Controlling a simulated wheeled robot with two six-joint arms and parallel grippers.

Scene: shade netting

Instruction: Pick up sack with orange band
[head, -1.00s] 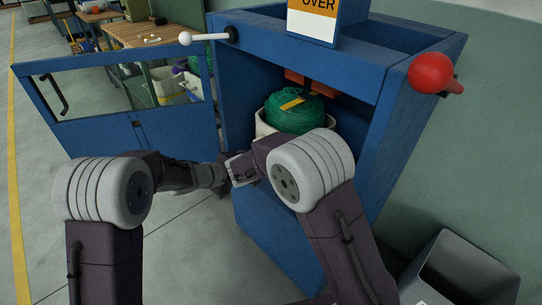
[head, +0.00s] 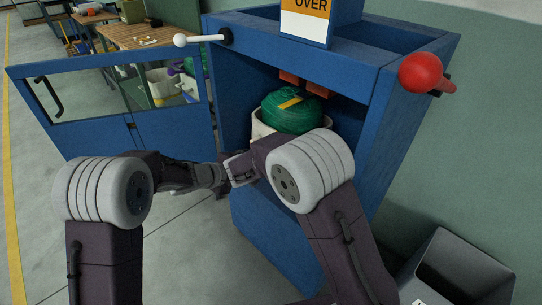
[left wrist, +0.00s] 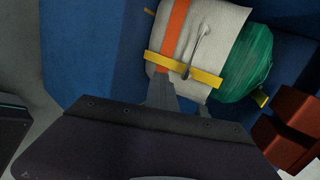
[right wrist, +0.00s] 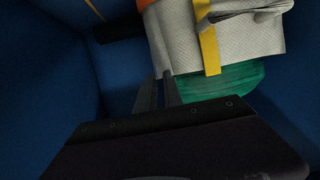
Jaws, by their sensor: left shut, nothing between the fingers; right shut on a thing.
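The sack with the orange band (left wrist: 170,40) is pale and woven, with a yellow strap across it, in the left wrist view. It also shows in the right wrist view (right wrist: 262,42) and partly in the head view (head: 261,128), inside the blue press. My right gripper (right wrist: 161,76) is shut on the sack near its edge. My left gripper (left wrist: 160,78) is shut and empty, its tips by the sack's yellow strap. In the head view the fingertips are hard to make out and my right arm hides much of the sack.
A green bundle (head: 292,112) with a yellow strap lies against the sack. The blue press (head: 372,95) surrounds both, with its door (head: 95,135) open at left. Reddish blocks (head: 302,85) hang above. A grey bin (head: 455,265) stands at lower right.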

